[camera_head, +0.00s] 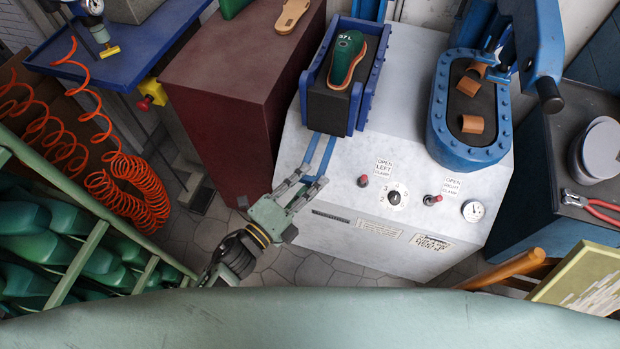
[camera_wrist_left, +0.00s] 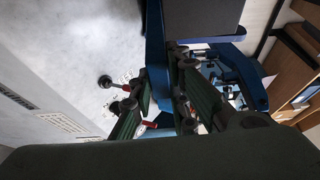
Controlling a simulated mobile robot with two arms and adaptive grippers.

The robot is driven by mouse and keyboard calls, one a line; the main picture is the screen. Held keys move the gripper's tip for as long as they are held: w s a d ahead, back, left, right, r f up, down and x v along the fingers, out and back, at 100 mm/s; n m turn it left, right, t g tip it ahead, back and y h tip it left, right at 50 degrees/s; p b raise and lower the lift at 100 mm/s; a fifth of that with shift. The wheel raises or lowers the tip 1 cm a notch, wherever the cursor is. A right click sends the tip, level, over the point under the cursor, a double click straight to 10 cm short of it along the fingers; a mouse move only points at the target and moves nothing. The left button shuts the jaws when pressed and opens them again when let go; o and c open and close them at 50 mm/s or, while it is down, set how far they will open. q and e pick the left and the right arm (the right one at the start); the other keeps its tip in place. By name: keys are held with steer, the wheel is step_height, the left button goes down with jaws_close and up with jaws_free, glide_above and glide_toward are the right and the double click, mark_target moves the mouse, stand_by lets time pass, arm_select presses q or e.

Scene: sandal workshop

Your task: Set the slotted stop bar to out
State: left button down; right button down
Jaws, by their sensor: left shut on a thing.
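The slotted stop bar (camera_head: 311,151) is a pair of slim blue strips with a gap between them. It projects from the front of the blue left clamp box (camera_head: 364,112) on the grey-white press. My left gripper (camera_head: 312,185) is shut on the front end of the bar, and its fingers hide that end. In the left wrist view the blue bar (camera_wrist_left: 155,45) runs down between the fingers of my left gripper (camera_wrist_left: 165,95). My right gripper is not in view.
A green shoe last with a sole (camera_head: 347,58) stands on the clamp's dark pad. Knobs and a dial (camera_head: 394,197) sit on the press front (camera_head: 340,190). A maroon cabinet (camera_head: 225,100), orange coiled hose (camera_head: 130,185) and rack of green lasts (camera_head: 60,240) are at left.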

arm_select(q)
steer(key=s+a, duration=0.2)
steer(key=s, duration=0.6)
steer(key=shift+s+a+f, duration=0.15)
steer(key=shift+a, duration=0.15)
steer(key=c, duration=2.1)
jaws_free()
steer(key=o, duration=0.4)
steer(key=shift+s+a, duration=0.1)
steer(key=shift+s, duration=0.1)
steer(key=shift+w, duration=0.1)
steer(key=v, duration=1.2)
